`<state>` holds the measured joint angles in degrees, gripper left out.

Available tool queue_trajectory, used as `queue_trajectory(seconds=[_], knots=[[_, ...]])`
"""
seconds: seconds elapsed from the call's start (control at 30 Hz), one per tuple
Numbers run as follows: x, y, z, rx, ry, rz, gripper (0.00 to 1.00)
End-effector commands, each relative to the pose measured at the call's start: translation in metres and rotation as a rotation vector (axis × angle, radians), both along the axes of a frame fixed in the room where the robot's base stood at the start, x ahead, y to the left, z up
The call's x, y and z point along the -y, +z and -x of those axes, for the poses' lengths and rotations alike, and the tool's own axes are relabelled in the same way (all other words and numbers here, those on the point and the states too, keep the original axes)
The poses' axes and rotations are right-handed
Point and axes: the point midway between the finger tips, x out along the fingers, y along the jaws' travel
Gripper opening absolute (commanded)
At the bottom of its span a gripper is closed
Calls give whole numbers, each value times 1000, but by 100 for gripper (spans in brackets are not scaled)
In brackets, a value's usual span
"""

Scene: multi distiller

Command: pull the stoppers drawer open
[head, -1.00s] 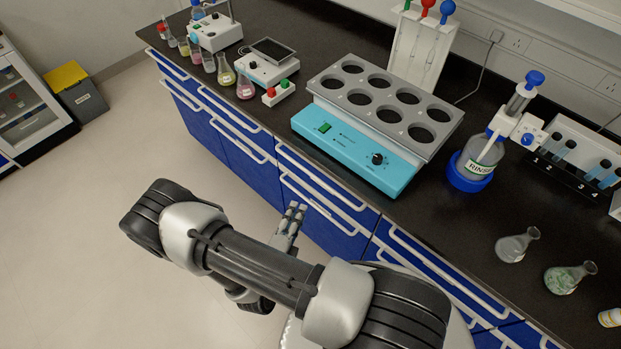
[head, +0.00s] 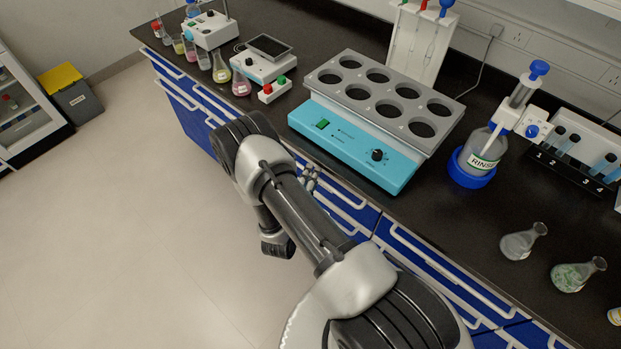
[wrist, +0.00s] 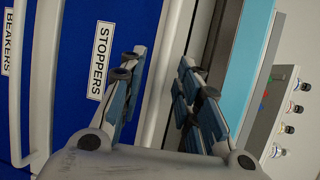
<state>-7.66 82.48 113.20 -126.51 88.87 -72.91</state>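The stoppers drawer (wrist: 122,18) has a blue front with a white STOPPERS label (wrist: 101,62), seen sideways in the wrist view. Its white bar handle (wrist: 178,38) runs up and down the picture there. My gripper (wrist: 161,62) is open, with one finger on each side of the handle in the picture. A gap shows between the handle and the fingers; the exact depth is hard to tell. The drawer looks shut. In the head view my gripper (head: 310,180) is at the cabinet fronts below the teal device, and my arm hides much of the drawers there.
A beakers drawer (wrist: 12,100) with its own white handle (wrist: 45,85) is beside it. Above, the dark countertop (head: 440,215) holds a teal device with a grey rack (head: 345,145), a rinse bottle (head: 480,155) and flasks (head: 520,242). The floor (head: 130,190) at left is clear.

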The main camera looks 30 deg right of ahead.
Motion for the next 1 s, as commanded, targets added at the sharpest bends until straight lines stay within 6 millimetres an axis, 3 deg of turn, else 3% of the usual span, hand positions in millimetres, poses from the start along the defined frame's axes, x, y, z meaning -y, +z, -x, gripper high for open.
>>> queue_trajectory(seconds=[0.2,0.63,1.0], knots=[[0,0,0,0,0,0,29],[0,0,0,0,0,0,1],[0,0,0,0,-1,0,0]])
